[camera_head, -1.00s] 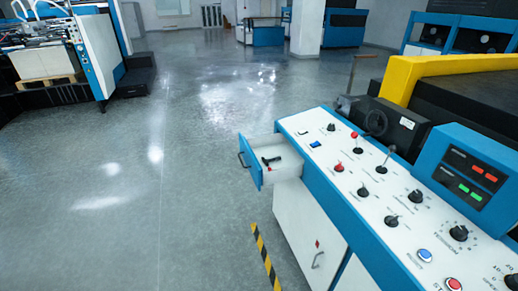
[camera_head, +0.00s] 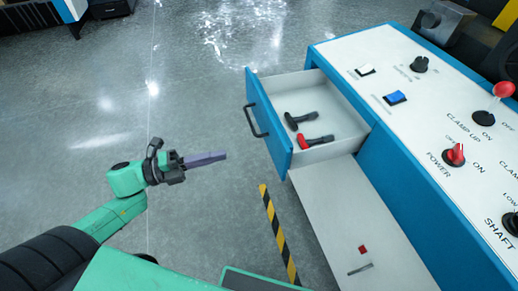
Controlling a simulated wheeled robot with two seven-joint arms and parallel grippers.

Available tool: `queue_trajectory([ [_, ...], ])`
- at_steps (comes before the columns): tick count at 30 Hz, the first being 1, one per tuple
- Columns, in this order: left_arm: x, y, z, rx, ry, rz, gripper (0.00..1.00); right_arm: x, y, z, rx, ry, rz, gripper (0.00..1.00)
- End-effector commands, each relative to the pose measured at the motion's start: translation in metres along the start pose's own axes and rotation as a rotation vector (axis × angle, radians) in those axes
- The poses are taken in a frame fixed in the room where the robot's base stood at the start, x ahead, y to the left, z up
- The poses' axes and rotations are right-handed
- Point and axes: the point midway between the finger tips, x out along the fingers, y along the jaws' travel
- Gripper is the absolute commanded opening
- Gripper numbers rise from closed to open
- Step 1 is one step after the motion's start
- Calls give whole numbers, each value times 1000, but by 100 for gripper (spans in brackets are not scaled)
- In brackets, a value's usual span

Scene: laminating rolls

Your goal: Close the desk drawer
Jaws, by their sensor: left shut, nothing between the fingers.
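The desk drawer (camera_head: 340,153) stands pulled out to the left from under the control desk. It has white inner walls, a blue front panel (camera_head: 268,122) and a dark bar handle (camera_head: 253,121). A black-handled tool (camera_head: 301,119) and a red-and-black tool (camera_head: 314,142) lie inside it. My left gripper (camera_head: 222,156) is shut and empty, with its purple fingers pointing right. It is to the left of the drawer front, apart from it and a little below the handle in the picture. My right gripper is not in view.
The control desk (camera_head: 385,50) with knobs and switches fills the right side. A white cabinet door (camera_head: 355,225) with a small handle is below the drawer. A black-and-yellow floor stripe (camera_head: 279,235) runs beside it.

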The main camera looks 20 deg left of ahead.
Motion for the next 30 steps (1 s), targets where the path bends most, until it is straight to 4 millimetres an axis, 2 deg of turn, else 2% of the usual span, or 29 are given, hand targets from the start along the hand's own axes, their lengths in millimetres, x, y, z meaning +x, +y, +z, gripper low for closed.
queue_trajectory([
  [4,33,-1,1,3,0,-4,0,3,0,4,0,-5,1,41],
  [9,70,-2,2,3,-2,-4,0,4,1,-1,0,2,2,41],
  [15,105,-2,2,-1,-4,-2,0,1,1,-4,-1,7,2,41],
  [20,114,0,2,-3,-5,0,0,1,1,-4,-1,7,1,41],
  [30,115,0,2,-4,-5,0,0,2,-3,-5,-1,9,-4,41],
])
